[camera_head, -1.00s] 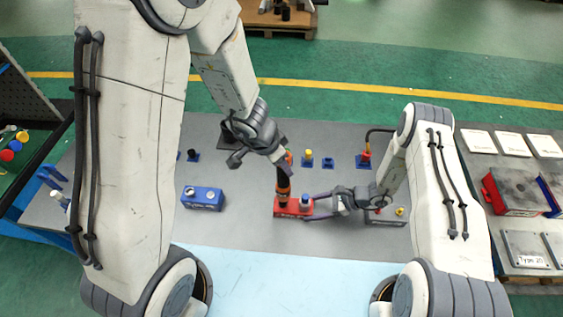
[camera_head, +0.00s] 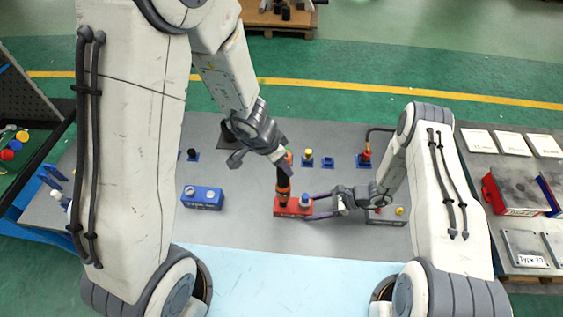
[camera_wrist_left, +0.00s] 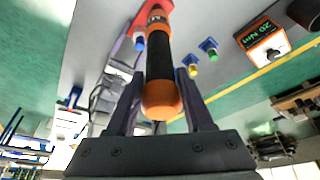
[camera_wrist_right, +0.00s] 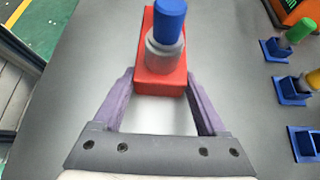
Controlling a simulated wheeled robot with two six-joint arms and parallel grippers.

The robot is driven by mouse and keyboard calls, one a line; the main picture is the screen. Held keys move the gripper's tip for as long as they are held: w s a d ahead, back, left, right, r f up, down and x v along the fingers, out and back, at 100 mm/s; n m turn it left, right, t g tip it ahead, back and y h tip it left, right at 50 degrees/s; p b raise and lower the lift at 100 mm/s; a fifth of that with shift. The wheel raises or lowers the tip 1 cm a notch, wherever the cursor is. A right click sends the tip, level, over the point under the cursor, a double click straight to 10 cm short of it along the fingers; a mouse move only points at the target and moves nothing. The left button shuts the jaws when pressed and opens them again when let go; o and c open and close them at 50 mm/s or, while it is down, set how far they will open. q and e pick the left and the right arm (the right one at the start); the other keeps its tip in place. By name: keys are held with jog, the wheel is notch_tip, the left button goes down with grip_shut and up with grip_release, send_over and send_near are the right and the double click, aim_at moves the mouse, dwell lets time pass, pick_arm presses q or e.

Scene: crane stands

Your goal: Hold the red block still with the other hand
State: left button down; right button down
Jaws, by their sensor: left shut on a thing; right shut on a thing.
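The red block (camera_head: 281,208) lies on the grey table near its middle. It also shows in the right wrist view (camera_wrist_right: 148,82), with a blue-topped grey cylinder (camera_wrist_right: 170,22) standing in it. My right gripper (camera_head: 311,207) is shut on the red block from the right; its purple fingers lie along the block's two sides. My left gripper (camera_wrist_left: 160,85) is shut on an orange and black driver (camera_wrist_left: 156,45). In the head view the driver (camera_head: 283,188) stands upright over the left part of the red block. The driver's lower tip and its contact with the block are hidden.
A blue block (camera_head: 202,198) lies to the left on the table. A grey block (camera_head: 386,217) is partly behind my right arm. Small blue holders (camera_head: 308,161) with coloured pegs stand at the back. The table's front part is clear.

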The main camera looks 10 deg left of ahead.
dwell(0.6)
grip_release()
jog(key=shift+d+r, duration=0.3)
jog(key=shift+d, duration=0.1)
jog(key=v, duration=0.8)
jog(key=shift+d, duration=0.1)
jog(key=s+a+r+n+g+h, duration=0.1)
jog(key=s+a+r+n+h, duration=0.1)
jog(key=r+n, duration=0.3)
jog(key=s+a+r+n+g+h, duration=0.2)
jog(key=s+a+r+n, duration=0.2)
jog(key=r, duration=0.7)
jog(key=s+a+r+n+g+h, duration=0.1)
jog(key=s+a+r+n+h, duration=0.2)
jog(key=r+n, duration=0.3)
jog(key=shift+s+a+r, duration=0.15)
jog(key=shift+a+r, duration=0.65)
jog(key=shift+r, duration=0.45)
jog(key=shift+r, duration=0.1)
